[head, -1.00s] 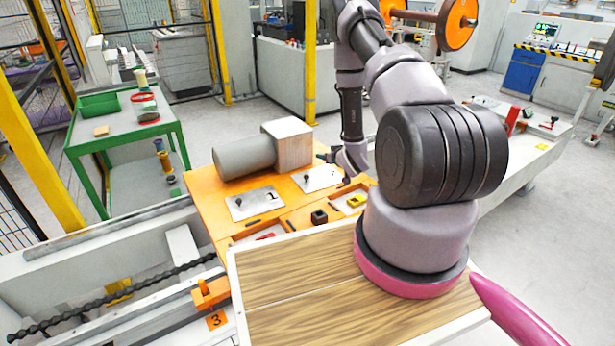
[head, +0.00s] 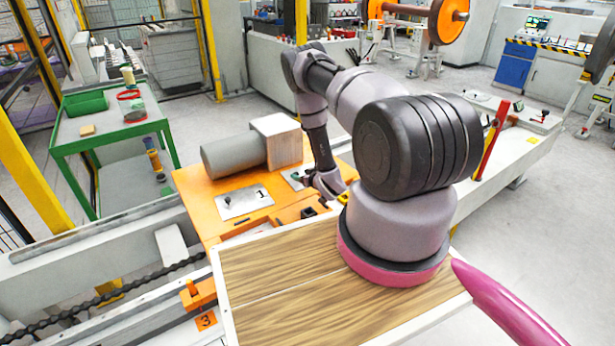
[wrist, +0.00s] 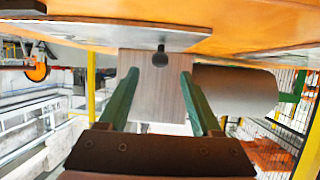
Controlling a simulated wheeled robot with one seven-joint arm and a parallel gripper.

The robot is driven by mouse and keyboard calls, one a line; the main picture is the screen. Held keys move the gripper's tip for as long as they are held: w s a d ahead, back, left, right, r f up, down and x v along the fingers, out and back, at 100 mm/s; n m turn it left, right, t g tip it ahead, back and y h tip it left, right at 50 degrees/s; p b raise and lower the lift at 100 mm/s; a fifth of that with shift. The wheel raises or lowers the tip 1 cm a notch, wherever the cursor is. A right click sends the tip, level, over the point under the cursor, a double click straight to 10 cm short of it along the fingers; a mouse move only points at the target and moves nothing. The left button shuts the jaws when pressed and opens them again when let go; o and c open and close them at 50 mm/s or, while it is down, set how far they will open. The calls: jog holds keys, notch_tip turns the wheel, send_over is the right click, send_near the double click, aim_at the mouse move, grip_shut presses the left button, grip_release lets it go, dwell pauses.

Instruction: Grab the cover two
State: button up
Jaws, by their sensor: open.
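A light plate with a dark knob (head: 296,178), which I take to be cover two, lies on the orange table beside the plate marked 1 (head: 243,201). My arm partly hides it, and its number is not readable now. My gripper (head: 324,186) is low over the table at this plate's right side. In the wrist view, where the table appears at the top, a plate (wrist: 90,34) and its dark knob (wrist: 160,56) show ahead. My green gripper fingers (wrist: 158,78) are open and empty, with the knob lined up between their tips. Contact with the knob is not visible.
A pale block (head: 284,143) with a grey cylinder (head: 233,156) stands behind the plates and behind the knob in the wrist view. A yellow piece (head: 343,197) lies right of my gripper. A green cart (head: 115,140) stands at left.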

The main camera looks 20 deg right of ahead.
jog(key=shift+x, duration=1.5)
grip_shut()
